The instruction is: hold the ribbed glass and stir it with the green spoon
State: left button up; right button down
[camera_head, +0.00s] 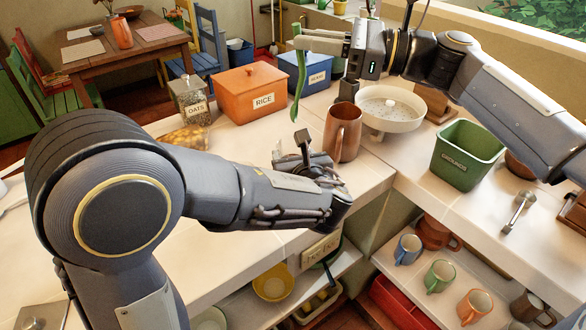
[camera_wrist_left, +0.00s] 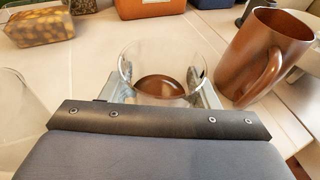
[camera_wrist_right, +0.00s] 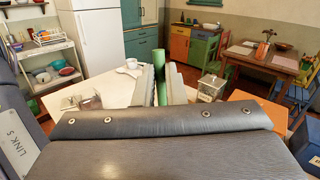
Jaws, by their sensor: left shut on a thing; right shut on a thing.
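The ribbed glass (camera_wrist_left: 160,68) is clear, with brown liquid low inside, and stands between the fingers of my left gripper (camera_wrist_left: 163,92). In the head view my left gripper (camera_head: 312,162) is low over the counter and largely hides the glass. My right gripper (camera_head: 300,40) is shut on the green spoon (camera_head: 299,84), which hangs down, slightly tilted. The spoon is above and behind the left gripper, its lower end apart from the glass. In the right wrist view the spoon (camera_wrist_right: 161,85) shows between the fingers of my right gripper (camera_wrist_right: 165,88).
A copper mug (camera_head: 343,134) stands just right of the glass, with a pale strainer bowl (camera_head: 392,108) behind it. The orange rice box (camera_head: 249,92), oats jar (camera_head: 190,100) and blue box (camera_head: 312,76) stand behind. A green grounds bin (camera_head: 466,155) is at the right.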

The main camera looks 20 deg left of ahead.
pick_arm(q)
jog(key=o, duration=1.3)
jog(key=v, duration=1.2)
